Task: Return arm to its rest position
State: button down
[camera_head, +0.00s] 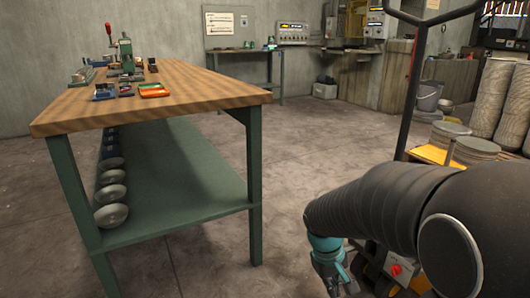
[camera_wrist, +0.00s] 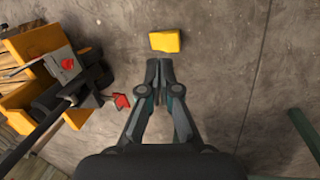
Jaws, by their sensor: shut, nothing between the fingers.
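My gripper (camera_wrist: 158,70) shows in the wrist view, pointing down over bare concrete floor. Its two fingers are together and hold nothing. In the head view my arm reaches in from the lower right, bent downward, and the gripper's fingertips are cut off or hidden at the bottom. The wooden-topped workbench (camera_head: 190,88) with green legs stands to the left of my arm, apart from it. Several grey bowls (camera_head: 111,215) sit in a row on its lower green shelf (camera_head: 185,185).
A cart with a red button (camera_wrist: 67,64) and yellow parts stands close beside my gripper. A yellow block (camera_wrist: 165,41) lies beyond the fingertips. Green metal (camera_wrist: 302,130) shows at the right of the wrist view. Open floor (camera_head: 310,145) lies between bench and cart.

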jog(key=s+r+m+t+y+p, duration=0.1)
jog(key=s+r+t, duration=0.4)
jog(key=s+r, duration=1)
jog(key=shift+s+a+m+t+y+p, duration=0.15)
jog(key=shift+a+m+t+y+p, duration=0.4)
jog(key=shift+m, duration=0.85)
jog(key=shift+d+r, duration=0.1)
jog(key=shift+d, duration=0.1)
